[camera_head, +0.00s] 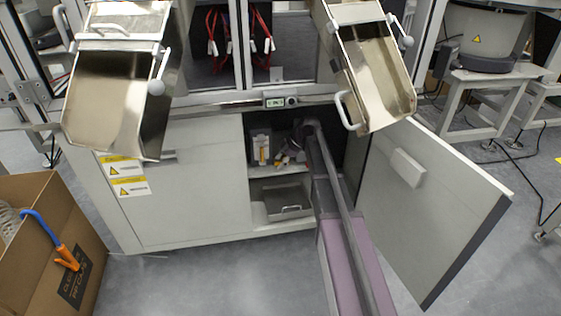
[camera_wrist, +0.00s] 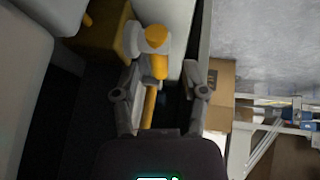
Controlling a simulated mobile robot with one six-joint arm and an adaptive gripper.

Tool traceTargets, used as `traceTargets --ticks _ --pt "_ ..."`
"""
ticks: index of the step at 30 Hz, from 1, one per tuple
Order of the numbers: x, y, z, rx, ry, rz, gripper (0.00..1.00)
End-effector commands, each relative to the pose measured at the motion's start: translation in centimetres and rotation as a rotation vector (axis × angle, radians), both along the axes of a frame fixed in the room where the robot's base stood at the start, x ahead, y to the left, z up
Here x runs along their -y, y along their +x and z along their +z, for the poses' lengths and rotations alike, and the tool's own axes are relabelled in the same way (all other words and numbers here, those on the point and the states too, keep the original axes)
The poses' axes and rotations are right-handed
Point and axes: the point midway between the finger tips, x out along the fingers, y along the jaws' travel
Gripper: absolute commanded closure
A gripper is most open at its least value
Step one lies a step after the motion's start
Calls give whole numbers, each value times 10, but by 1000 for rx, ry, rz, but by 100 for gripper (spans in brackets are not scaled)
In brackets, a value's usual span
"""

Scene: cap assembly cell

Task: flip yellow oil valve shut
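The yellow oil valve (camera_wrist: 158,65) shows in the wrist view, just ahead of my gripper (camera_wrist: 162,75), with a pale round part beside its yellow top. A yellow bar (camera_wrist: 149,105) runs back from it between my fingers, nearer the left one. The fingers stand apart, and I see no clear grip on the valve. In the head view, my arm reaches into the open cabinet (camera_head: 207,190). Small yellow parts (camera_head: 263,155) show on the upper shelf near my gripper; which one is the valve is hard to tell.
The cabinet door (camera_head: 430,205) stands wide open at the right of my arm. A metal tray (camera_head: 287,204) sits on the lower shelf. Two metal chutes (camera_head: 113,100) (camera_head: 377,80) hang above. A cardboard box (camera_head: 40,250) stands at the left. The floor in front is clear.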

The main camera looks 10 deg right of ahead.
Motion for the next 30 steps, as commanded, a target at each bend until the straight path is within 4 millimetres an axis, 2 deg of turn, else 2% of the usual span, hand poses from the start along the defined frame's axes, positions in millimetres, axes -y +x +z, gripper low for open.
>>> traceTargets --ticks 14,23,30 --pt "-1 0 0 0 -24 0 43" --pt "-3 0 -2 2 -137 1 43" --pt "6 -4 21 0 -133 -1 43"
